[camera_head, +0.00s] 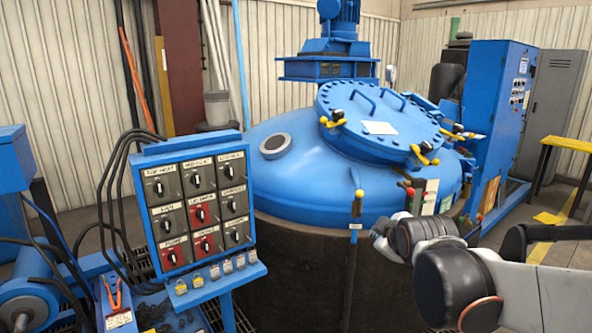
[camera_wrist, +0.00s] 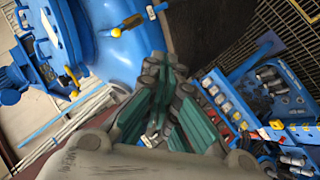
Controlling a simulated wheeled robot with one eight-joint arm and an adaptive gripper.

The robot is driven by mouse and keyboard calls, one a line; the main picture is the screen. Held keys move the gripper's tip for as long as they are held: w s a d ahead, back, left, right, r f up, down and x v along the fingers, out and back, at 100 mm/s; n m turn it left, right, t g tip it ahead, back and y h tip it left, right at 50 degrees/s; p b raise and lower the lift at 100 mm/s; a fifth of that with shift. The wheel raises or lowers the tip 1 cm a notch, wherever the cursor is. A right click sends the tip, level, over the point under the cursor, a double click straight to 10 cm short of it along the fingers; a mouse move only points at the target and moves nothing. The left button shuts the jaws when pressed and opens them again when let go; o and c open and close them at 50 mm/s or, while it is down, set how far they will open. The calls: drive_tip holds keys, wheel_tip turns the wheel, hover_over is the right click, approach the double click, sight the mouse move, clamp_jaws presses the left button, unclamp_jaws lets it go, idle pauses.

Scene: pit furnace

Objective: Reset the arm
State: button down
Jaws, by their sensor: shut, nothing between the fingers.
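My arm reaches in from the right edge of the head view and is bent in front of the blue furnace vessel (camera_head: 290,185). My gripper (camera_wrist: 166,95) shows in the middle of the wrist view, with green-padded fingers shut and nothing held. In the head view only a small grey part at the arm's end shows, near the vessel's dark lower wall (camera_head: 305,270); the fingers cannot be made out there. The vessel also shows in the wrist view (camera_wrist: 110,60), beyond the fingers.
A control panel (camera_head: 200,205) with labelled knobs stands at left, padlocks on its ledge. Yellow-handled clamps (camera_head: 425,155) ring the round lid (camera_head: 370,105).

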drive_tip(key=s+f+m+g, duration=0.2)
drive_tip(key=s+m, duration=0.3)
drive_tip(key=s, duration=0.8)
drive_tip(key=s+f+m+g, duration=0.2)
drive_tip(key=s+f+m, duration=0.2)
drive_tip(key=s, duration=0.8)
drive_tip(key=shift+s+m+g, duration=0.3)
drive_tip(key=shift+s+m, duration=0.05)
drive_tip(key=shift+m, duration=0.35)
